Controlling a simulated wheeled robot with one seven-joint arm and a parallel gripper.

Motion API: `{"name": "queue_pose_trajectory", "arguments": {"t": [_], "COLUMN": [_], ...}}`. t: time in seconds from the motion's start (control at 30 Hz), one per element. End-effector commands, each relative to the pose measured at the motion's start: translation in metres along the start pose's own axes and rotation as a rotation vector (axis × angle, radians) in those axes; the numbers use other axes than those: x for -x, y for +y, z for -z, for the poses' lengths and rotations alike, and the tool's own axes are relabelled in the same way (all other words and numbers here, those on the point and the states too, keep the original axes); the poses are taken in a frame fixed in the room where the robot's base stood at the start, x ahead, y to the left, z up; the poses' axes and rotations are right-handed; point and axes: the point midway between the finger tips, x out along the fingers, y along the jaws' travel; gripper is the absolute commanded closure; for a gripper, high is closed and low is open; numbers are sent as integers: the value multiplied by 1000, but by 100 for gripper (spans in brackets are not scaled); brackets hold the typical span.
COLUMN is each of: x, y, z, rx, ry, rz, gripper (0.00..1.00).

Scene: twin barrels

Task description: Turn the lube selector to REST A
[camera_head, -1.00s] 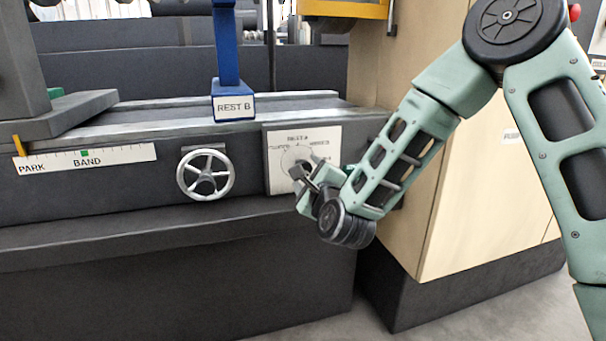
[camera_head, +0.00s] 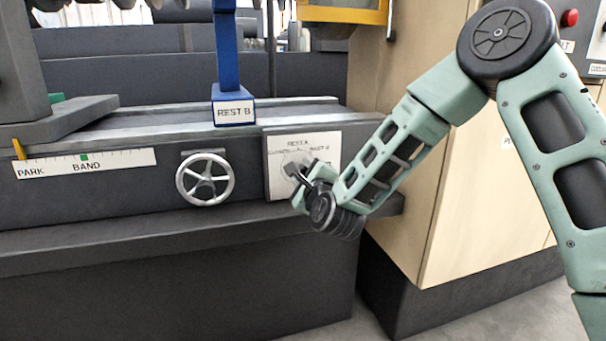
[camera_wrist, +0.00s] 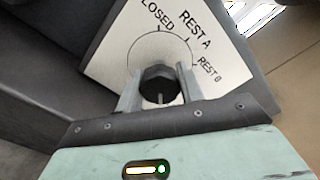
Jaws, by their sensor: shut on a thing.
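The lube selector is a dark round knob (camera_wrist: 160,88) on a white plate (camera_wrist: 205,75) marked CLOSED, REST A and REST B. In the wrist view my gripper (camera_wrist: 159,78) is shut on the knob, one finger on each side. A short pale line shows on the knob's near side, but I cannot tell which mark the knob points to. In the head view the plate (camera_head: 328,146) sits on the machine's front, and my gripper (camera_head: 302,179) covers the knob there.
A silver handwheel (camera_head: 205,179) stands out left of the plate. A PARK and BAND scale (camera_head: 100,160) lies further left, and a blue REST B post (camera_head: 234,110) rises above. A pale wooden cabinet (camera_head: 440,200) is close on the right, behind my arm.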

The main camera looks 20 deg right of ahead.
Motion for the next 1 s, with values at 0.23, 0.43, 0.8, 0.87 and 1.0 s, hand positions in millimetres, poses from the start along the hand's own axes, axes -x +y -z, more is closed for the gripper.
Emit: {"name": "queue_pose_trajectory", "arguments": {"t": [0.23, 0.43, 0.8, 0.87, 1.0], "x": [0, 0, 1, 1, 1], "y": [1, 1, 1, 1, 2], "z": [0, -1, 0, 0, 0], "rx": [65, 199, 545, 602, 735], "ry": [-1, -1, -1, -1, -2], "rz": [-1, -1, -1, -1, -2], "gripper": [85, 85, 85, 85, 85]}}
